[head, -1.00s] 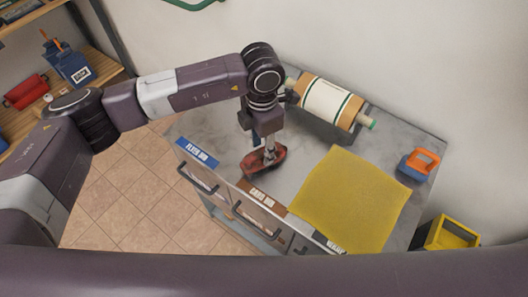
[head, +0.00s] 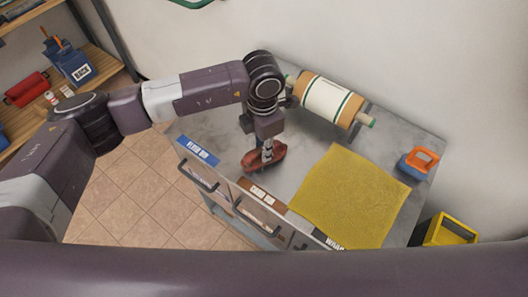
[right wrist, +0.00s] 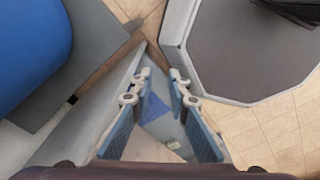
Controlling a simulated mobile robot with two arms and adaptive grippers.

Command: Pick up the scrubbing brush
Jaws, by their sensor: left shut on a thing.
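The scrubbing brush, a reddish-brown oblong (head: 277,158), is at the left part of the grey table top in the head view, near the edge with the labelled drawers. My left gripper (head: 266,157) points down onto it, shut on its middle and hiding part of it. I cannot tell whether the brush touches the table. My right gripper (right wrist: 160,135) shows only in the right wrist view; its two blue-padded fingers are apart, with nothing between them.
A yellow mat (head: 350,200) lies right of the brush. A paper roll (head: 327,101) stands behind. A blue and orange item (head: 419,163) is at the right edge. A yellow bin (head: 450,231) stands beyond. Shelves (head: 95,73) are at the left.

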